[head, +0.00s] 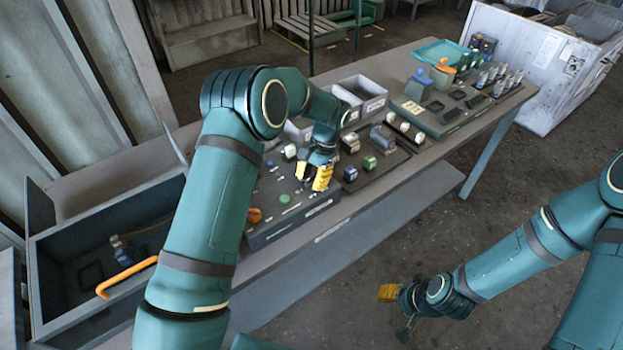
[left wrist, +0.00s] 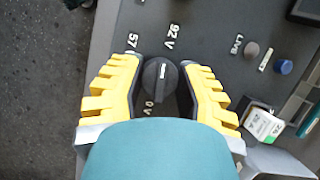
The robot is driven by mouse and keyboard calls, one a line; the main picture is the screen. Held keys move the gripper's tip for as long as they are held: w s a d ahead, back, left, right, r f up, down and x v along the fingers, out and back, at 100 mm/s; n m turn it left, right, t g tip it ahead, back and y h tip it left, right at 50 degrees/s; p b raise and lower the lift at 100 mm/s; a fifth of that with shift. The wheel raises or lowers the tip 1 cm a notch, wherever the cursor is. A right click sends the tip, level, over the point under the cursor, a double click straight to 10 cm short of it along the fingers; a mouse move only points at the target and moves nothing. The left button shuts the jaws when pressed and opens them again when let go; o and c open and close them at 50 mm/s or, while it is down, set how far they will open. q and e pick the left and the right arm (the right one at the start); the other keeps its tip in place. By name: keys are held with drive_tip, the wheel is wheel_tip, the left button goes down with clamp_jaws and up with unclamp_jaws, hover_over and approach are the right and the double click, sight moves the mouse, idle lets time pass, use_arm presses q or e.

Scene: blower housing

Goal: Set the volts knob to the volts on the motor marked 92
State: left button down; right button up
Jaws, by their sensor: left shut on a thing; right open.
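The volts knob (left wrist: 158,80) is a round black dial on the dark test panel. In the left wrist view the print around it reads "57", "92 V" and "0 V"; its white mark points up, roughly towards "92 V". My left gripper (left wrist: 160,88) has its yellow fingers on both sides of the knob, shut on it; it also shows over the panel in the head view (head: 314,176). My right gripper (head: 388,293) is open and empty, low over the floor. Small motor-like parts (head: 382,137) stand right of the panel, but no mark 92 is readable on them.
The test panel (head: 292,222) also carries an orange button (head: 254,215). In the left wrist view a "LIVE" lamp (left wrist: 252,49), a blue button (left wrist: 284,67) and a green-and-white block (left wrist: 262,125) sit nearby. Grey bins (head: 358,92) stand behind; an open box (head: 95,290) is left.

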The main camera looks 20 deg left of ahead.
use_arm(q)
drive_tip(key=shift+s+f+m+y, duration=0.15)
drive_tip(key=shift+m+y, duration=0.25)
drive_tip(key=shift+m, duration=0.5)
drive_tip(key=c, duration=0.6)
unclamp_jaws()
drive_tip(key=v, duration=1.2)
drive_tip(key=shift+s, duration=0.1)
